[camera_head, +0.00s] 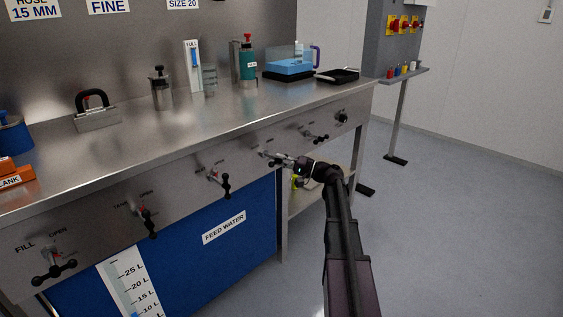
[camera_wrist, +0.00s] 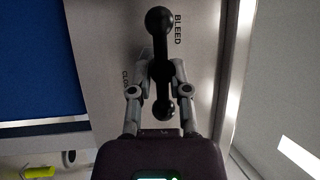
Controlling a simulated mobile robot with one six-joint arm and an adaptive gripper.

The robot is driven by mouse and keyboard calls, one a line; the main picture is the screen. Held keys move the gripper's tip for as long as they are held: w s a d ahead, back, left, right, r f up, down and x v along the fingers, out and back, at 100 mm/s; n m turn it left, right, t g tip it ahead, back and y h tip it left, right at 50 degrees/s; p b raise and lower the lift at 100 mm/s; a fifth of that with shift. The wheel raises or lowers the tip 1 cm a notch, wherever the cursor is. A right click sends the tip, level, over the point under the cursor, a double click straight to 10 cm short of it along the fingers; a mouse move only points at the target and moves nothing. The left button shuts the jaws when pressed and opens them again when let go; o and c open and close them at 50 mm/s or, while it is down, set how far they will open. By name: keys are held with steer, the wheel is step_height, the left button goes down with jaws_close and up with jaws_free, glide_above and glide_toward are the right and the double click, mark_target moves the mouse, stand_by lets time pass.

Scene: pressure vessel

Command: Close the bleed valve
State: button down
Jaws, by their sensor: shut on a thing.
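The bleed valve's black handle (camera_wrist: 160,62) has a ball at each end and runs lengthwise between my fingers in the wrist view. It is next to the printed words BLEED and, partly hidden, CLOSE on the steel panel (camera_wrist: 105,50). My gripper (camera_wrist: 163,72) is shut on the handle, one finger on each side. The near ball (camera_wrist: 164,109) sits between the fingers and the far ball is beyond the fingertips. In the head view my gripper (camera_head: 284,160) is at the panel front, over the valve handle (camera_head: 269,155), which is partly hidden.
Similar valves flank it: one on the left (camera_head: 219,182), one on the right (camera_head: 315,136), and the fill valve (camera_head: 53,265) at far left. The blue feed water tank (camera_head: 200,255) is below. Bench-top items stand above. The floor (camera_head: 460,230) at right is clear.

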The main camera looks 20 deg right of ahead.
steer(key=shift+w+r, duration=0.1)
steer(key=shift+r, duration=0.05)
steer(key=c, duration=0.6)
jaws_free()
steer(key=shift+c, duration=0.2)
steer(key=shift+s, duration=0.2)
